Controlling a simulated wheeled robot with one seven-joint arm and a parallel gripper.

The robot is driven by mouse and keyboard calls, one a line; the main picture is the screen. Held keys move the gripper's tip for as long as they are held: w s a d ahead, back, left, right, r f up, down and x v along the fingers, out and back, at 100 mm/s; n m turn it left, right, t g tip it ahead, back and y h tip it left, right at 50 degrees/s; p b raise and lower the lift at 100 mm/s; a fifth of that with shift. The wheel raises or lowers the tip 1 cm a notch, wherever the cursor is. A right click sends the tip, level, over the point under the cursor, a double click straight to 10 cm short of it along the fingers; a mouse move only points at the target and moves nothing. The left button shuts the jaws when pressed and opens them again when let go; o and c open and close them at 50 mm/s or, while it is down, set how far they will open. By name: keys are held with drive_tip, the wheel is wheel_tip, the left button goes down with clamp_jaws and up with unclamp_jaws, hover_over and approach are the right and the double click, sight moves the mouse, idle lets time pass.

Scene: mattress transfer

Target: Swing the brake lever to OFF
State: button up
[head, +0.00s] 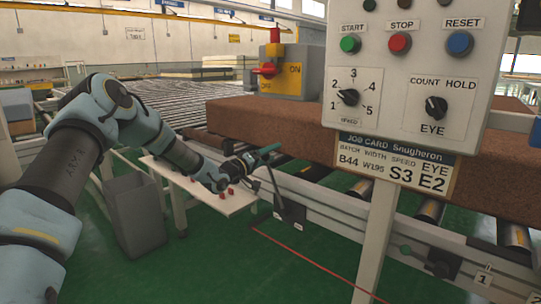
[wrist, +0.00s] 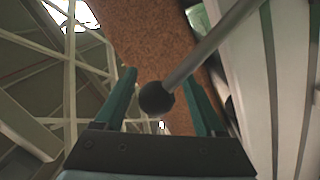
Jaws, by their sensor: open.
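My gripper (head: 258,165) is at the conveyor's front side, in the middle of the head view. In the wrist view its two teal fingers (wrist: 160,82) are apart. A lever with a round black knob (wrist: 156,98) and a grey rod (wrist: 205,45) shows there. The knob is between the open fingers, with gaps on both sides. In the head view the lever's rod (head: 271,181) rises from a dark plate (head: 290,210) on the conveyor frame. My gripper hides its upper end. I cannot read any ON or OFF marking beside it.
A brown mattress (head: 300,128) lies on the rollers just behind. A control panel (head: 410,65) on a post stands at the right. A white shelf (head: 205,190) and grey bin (head: 136,215) are at left.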

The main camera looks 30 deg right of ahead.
drive_tip(key=b+v, duration=0.1)
drive_tip(key=v, duration=0.9)
drive_tip(key=shift+a, duration=0.4)
drive_tip(key=shift+f, duration=0.1)
